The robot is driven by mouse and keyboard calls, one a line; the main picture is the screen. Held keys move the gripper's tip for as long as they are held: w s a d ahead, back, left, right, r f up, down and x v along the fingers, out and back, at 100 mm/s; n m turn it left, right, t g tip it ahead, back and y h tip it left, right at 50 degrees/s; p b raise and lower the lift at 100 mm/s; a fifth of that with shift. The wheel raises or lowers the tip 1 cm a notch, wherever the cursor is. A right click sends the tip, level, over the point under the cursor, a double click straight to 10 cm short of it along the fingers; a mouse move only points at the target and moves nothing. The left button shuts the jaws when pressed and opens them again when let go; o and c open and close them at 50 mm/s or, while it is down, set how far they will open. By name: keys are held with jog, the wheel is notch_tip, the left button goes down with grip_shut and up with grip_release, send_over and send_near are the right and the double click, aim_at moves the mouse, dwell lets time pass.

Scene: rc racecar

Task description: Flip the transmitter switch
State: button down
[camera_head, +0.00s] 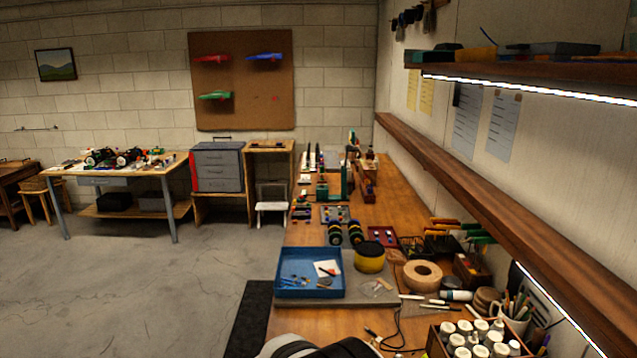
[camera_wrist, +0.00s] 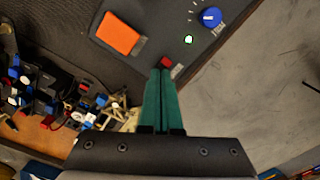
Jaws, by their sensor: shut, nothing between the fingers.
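My gripper (camera_wrist: 160,72) shows in the wrist view with its two green fingers together and nothing between them. The fingertips are right by a small red part (camera_wrist: 166,62) on a dark flat surface; I cannot tell whether they touch it. This red part may be the switch, but its lever and position are too small to make out. Near it are a lit green spot (camera_wrist: 188,40), a round blue knob (camera_wrist: 210,17) and an orange block (camera_wrist: 119,34). I cannot make out the transmitter or my gripper clearly in the head view.
In the wrist view, small dark, blue and red parts (camera_wrist: 40,85) crowd the left, and bare grey floor lies right. In the head view, a blue tray (camera_head: 281,292), a yellow-and-black round container (camera_head: 369,257) and several white bottles stand on the bench under a shelf (camera_head: 530,73).

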jog(key=shift+f, duration=0.6)
notch_tip(320, 180, up, 6)
jog(key=shift+r, duration=0.1)
jog(key=s+d+r+m, duration=0.6)
jog(key=s+d+r, duration=0.4)
jog(key=d, duration=0.1)
jog(key=s+d+m+y, duration=0.1)
jog(key=s+d+m, duration=0.2)
jog(key=s, duration=0.8)
jog(key=r+m, duration=0.1)
jog(key=m, duration=0.1)
jog(key=shift+s+d+m+y, duration=0.2)
jog(key=shift+m+y, duration=0.1)
jog(key=shift+y, duration=0.1)
